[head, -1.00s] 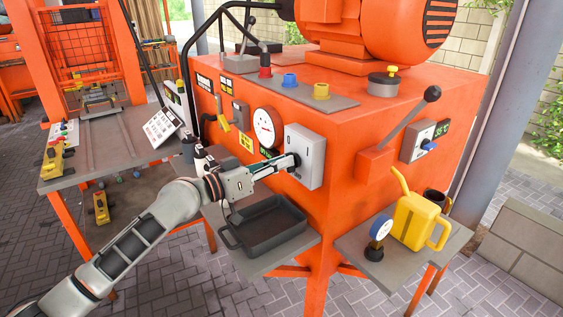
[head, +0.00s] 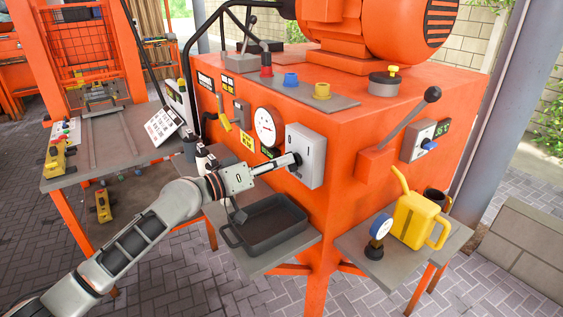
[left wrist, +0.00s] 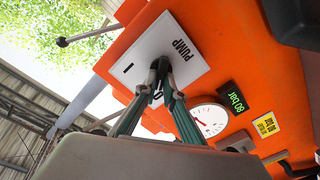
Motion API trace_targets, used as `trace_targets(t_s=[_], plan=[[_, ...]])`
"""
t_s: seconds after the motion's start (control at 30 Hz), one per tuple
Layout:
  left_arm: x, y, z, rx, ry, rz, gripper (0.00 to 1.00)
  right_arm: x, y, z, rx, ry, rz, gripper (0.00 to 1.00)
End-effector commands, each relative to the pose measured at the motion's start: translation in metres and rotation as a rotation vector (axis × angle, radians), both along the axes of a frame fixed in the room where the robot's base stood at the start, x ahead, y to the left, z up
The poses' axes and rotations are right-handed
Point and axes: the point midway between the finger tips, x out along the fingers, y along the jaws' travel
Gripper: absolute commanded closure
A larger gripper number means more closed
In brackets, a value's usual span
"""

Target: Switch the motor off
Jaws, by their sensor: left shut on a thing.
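A light grey switch box (head: 314,160) is on the front of the orange machine. In the left wrist view the box (left wrist: 149,42) reads "PUMP", with an "I" mark and a partly hidden round mark beside its dark knob. My left gripper (head: 293,161) reaches the box from the left and is shut on the knob. In the wrist view the gripper fingertips (left wrist: 164,74) come together on the knob and hide most of it, so its setting cannot be read. The large orange motor (head: 385,28) sits on top of the machine. No label reading "MOTOR" is legible. My right gripper is out of view.
A round gauge (head: 265,127) is left of the box. A black tray (head: 268,225) is below my left gripper. A yellow can (head: 416,220) stands on the right shelf.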

Motion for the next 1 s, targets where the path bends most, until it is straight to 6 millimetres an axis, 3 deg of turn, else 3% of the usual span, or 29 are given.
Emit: trace_targets(t_s=[0.1, 0.13, 0.2, 0.63, 1.0], plan=[[0.000, 0.000, 0.000, -0.002, 0.002, 0.001, 1.00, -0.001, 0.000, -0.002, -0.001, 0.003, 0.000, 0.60], [0.000, 0.000, 0.000, -0.002, 0.002, 0.001, 0.86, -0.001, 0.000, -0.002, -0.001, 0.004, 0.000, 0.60], [0.000, 0.000, 0.000, -0.002, 0.002, 0.001, 0.74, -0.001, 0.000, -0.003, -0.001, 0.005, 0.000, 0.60], [-0.003, 0.007, 0.000, 0.000, 0.000, 0.002, 0.74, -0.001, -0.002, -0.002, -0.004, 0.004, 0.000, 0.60], [-0.044, 0.062, -0.001, 0.002, 0.002, 0.002, 0.74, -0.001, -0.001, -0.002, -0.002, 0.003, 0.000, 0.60]])
